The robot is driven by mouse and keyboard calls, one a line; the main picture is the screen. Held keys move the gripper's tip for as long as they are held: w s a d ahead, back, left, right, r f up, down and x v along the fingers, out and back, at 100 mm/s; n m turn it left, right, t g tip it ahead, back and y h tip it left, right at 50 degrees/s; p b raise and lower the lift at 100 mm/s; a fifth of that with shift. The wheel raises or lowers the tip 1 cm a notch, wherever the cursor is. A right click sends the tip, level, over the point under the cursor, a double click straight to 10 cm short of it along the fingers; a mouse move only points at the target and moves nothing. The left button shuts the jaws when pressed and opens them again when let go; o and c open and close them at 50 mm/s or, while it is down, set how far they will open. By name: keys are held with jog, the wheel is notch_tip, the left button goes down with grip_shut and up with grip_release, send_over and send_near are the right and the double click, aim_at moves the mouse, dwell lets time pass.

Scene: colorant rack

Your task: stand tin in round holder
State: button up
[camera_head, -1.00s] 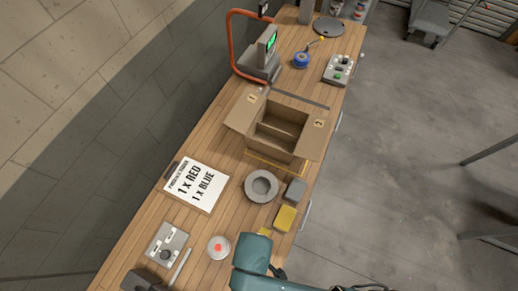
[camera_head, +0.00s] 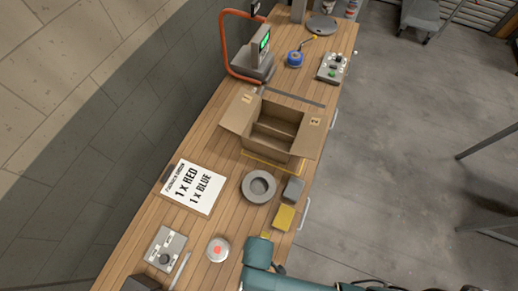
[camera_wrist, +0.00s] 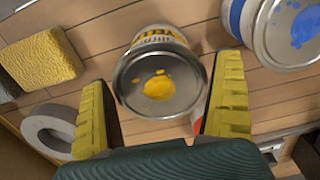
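A tin with a yellow-blotched lid and a yellow label (camera_wrist: 158,82) is in the wrist view, its lid facing the camera. My gripper (camera_wrist: 165,80) has its two yellow-padded fingers spread on either side of this tin, with narrow gaps showing. The grey round holder (camera_head: 247,188) lies empty on the bench in the head view; it also shows at the lower left of the wrist view (camera_wrist: 38,134). My fingers are out of sight in the head view.
A blue tin (camera_wrist: 290,30) is close to the right finger. A yellow sponge (camera_wrist: 45,58) is at the left; in the head view it lies beside the grey block (camera_head: 293,190). A red-marked tin (camera_head: 218,249), order sign (camera_head: 192,188) and open carton (camera_head: 240,119) stand on the bench.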

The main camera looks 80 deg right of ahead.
jog(key=c, duration=1)
jog(key=shift+r, duration=0.25)
